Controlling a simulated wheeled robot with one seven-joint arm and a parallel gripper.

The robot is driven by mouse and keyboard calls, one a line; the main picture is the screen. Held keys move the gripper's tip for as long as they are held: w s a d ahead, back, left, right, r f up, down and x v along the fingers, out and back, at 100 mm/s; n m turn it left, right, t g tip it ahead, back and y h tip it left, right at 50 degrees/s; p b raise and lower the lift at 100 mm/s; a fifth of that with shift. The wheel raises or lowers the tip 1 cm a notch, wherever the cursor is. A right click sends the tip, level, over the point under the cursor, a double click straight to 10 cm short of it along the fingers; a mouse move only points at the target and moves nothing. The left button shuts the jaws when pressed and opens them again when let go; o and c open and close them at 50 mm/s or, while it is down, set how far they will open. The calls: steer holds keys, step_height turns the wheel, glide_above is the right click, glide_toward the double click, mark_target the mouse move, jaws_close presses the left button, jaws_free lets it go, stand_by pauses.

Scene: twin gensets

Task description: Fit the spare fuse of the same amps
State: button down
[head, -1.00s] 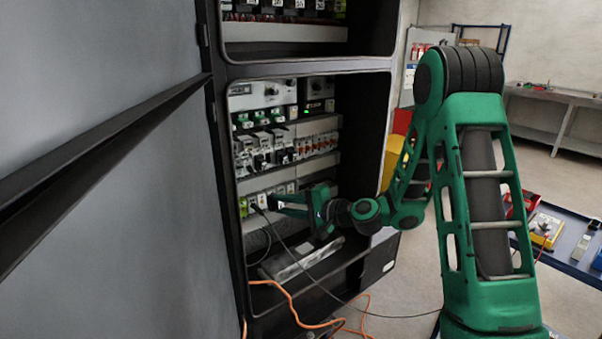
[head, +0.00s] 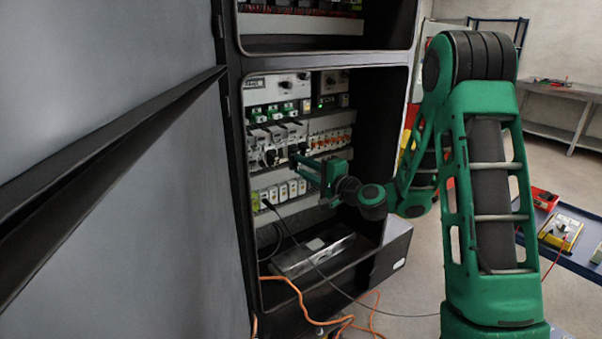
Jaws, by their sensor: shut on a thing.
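My gripper (head: 297,157) is inside the open cabinet at the right part of the middle row, in front of the dark and white fuse holders (head: 268,157). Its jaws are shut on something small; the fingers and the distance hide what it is. The fuse holders are light grey and white units with dark parts. A lower row of white units (head: 283,194) runs below my gripper. I cannot make out a spare fuse or any amp marking at this size.
Breakers with orange levers (head: 330,138) sit right of the holders. A grey metal box (head: 313,254) lies on the cabinet floor. A blue trolley (head: 575,240) with a yellow meter (head: 561,232) stands right.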

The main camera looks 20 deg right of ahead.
mark_target(291, 159)
steer(key=shift+x, duration=2.7)
steer(key=shift+w, duration=0.6)
stand_by(1.0)
steer(key=c, duration=1.4)
jaws_free()
steer(key=shift+c, duration=0.2)
